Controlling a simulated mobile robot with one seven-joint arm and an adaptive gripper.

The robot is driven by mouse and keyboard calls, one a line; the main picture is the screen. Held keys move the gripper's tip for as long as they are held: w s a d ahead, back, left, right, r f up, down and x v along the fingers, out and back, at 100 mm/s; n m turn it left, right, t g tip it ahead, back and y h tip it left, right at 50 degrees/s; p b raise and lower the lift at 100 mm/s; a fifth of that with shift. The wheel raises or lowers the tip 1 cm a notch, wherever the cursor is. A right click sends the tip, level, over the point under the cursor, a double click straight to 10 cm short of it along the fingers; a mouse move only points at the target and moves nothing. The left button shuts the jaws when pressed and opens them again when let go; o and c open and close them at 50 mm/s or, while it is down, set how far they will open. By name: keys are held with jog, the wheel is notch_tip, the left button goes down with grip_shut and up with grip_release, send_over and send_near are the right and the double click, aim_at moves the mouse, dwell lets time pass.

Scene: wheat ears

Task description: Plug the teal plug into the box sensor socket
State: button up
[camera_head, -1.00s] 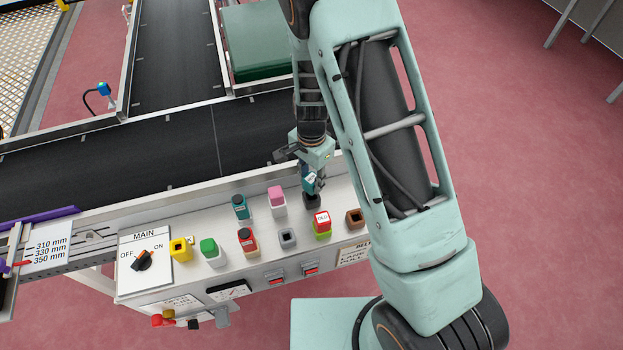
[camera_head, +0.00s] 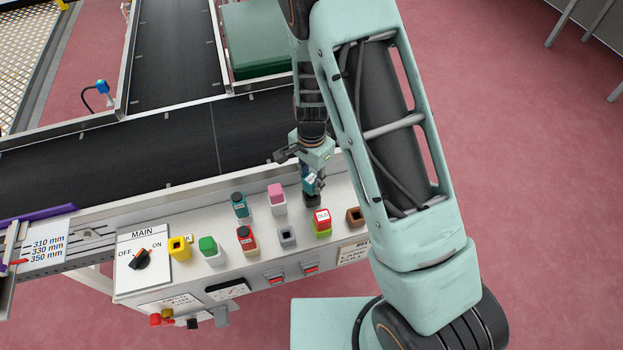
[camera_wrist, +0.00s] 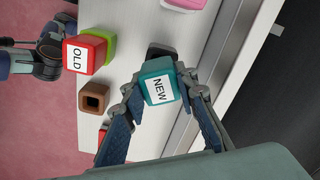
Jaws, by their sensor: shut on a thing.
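The teal plug (camera_wrist: 158,87), labelled NEW, is between the fingers of my gripper (camera_wrist: 155,98), which is shut on it. In the head view the plug (camera_head: 310,184) is at the far side of the panel, directly over a black socket (camera_head: 310,200). Part of this black socket (camera_wrist: 160,50) shows behind the plug in the wrist view. The plug hides most of the socket, so I cannot tell whether it is seated. No label naming the box sensor socket is readable.
A red plug labelled OLD (camera_head: 321,216) stands in a green socket close by, beside an empty brown socket (camera_head: 355,216). The conveyor (camera_head: 120,150) lies behind.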

jog(key=shift+f+b, duration=1.05)
jog(key=shift+f, duration=0.4)
jog(key=o, duration=1.2)
jog(key=shift+o, duration=0.2)
